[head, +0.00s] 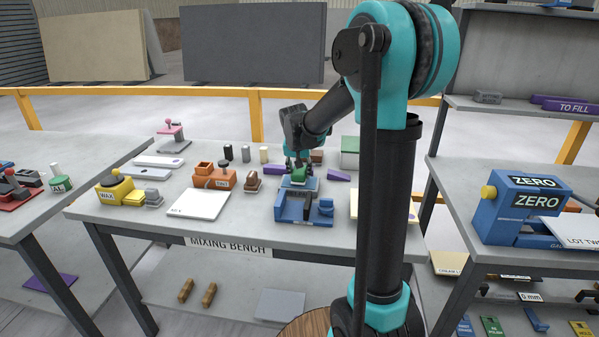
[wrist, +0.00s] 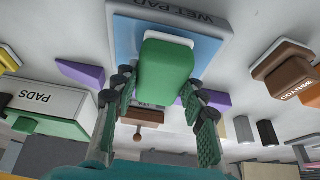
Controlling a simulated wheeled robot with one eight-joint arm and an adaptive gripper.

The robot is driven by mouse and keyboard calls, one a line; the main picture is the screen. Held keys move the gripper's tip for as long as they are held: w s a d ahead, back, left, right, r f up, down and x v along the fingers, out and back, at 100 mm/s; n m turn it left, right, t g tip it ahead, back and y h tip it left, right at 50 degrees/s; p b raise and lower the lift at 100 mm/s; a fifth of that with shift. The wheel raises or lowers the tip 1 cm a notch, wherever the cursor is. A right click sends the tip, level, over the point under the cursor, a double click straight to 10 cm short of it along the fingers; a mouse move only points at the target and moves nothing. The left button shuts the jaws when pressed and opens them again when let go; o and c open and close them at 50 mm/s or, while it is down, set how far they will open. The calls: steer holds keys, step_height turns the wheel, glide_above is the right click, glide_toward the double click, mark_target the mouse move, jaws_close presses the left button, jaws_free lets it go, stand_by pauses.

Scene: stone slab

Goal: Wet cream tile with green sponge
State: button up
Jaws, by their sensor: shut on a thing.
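The green sponge (head: 300,173) is held in my gripper (head: 298,167) over the blue pad (head: 284,183) at the back of the mixing bench. In the wrist view, the gripper's fingers (wrist: 163,108) are shut on both sides of the sponge (wrist: 165,80). Behind it is the light-blue surface (wrist: 126,42) of a grey block labelled WET PAD (wrist: 190,14). I cannot tell whether the sponge touches the pad. A pale cream plate (head: 355,206) shows beside my arm, which hides part of it; I cannot tell if it is the cream tile.
A blue device (head: 294,208) stands in front of the pad. A white plate (head: 201,204), an orange block (head: 214,177) and a brown stamp-like piece (head: 253,180) are to the left. A green-lidded PADS box (wrist: 45,105) and purple wedges are near the gripper.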

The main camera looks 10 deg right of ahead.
mark_target(300, 170)
steer(key=shift+f, duration=0.55)
stand_by(1.4)
steer(key=shift+r, duration=0.1)
steer(key=shift+r, duration=3.4)
